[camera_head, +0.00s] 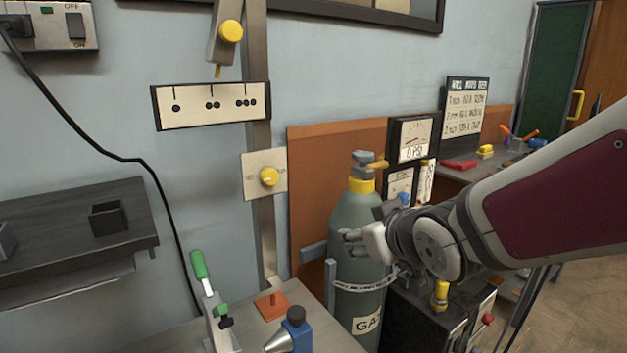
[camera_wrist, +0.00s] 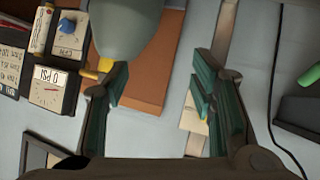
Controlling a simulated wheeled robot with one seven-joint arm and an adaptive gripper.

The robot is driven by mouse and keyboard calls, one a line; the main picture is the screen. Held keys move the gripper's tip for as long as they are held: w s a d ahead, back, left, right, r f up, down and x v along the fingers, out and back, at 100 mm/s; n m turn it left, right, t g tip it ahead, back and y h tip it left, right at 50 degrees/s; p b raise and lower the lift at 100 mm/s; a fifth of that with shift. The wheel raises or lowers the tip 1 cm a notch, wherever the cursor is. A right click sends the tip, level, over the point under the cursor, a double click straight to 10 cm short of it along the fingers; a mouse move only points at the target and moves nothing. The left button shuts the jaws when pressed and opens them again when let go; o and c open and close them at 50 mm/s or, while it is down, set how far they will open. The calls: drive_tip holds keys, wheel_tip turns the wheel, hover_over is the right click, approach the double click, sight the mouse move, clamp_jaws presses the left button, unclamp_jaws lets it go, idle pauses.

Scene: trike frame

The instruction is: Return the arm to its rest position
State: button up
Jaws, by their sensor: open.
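My arm (camera_head: 560,200) reaches in from the right of the head view. My gripper (camera_head: 352,241) is at its end, in front of the grey-green gas cylinder (camera_head: 352,215) in this view. Whether it touches the cylinder cannot be told there. In the wrist view my gripper (camera_wrist: 160,85) is open, its two green-padded fingers well apart. Nothing sits between the pads. The cylinder (camera_wrist: 125,30) shows at the top of the wrist view, beyond the left finger. The rest position itself is not marked in either view.
A chain (camera_head: 362,286) crosses the cylinder's front. Gauge panels (camera_head: 414,150) and a dark welding unit (camera_head: 425,315) stand close around my arm. A bench (camera_head: 255,335) with a green-handled clamp (camera_head: 199,265) is at the front. Open floor (camera_head: 575,300) shows at lower right.

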drive_tip(key=s+d+f+m+g+h, duration=0.1)
drive_tip(key=s+d+m+g, duration=0.2)
drive_tip(key=s, duration=0.9)
drive_tip(key=s+d+f+m+g+h, duration=0.1)
drive_tip(key=s+d+g, duration=0.3)
drive_tip(key=s, duration=0.7)
drive_tip(key=s+d+f+m+g+h, duration=0.1)
drive_tip(key=s+d+m+g, duration=0.2)
drive_tip(key=s, duration=0.9)
wheel_tip(320, 180, up, 33)
drive_tip(key=n+t+p, duration=0.1)
drive_tip(key=t+p, duration=0.1)
drive_tip(key=p, duration=2.9)
drive_tip(key=shift+w+f+t, duration=0.2)
drive_tip(key=shift+t, duration=0.1)
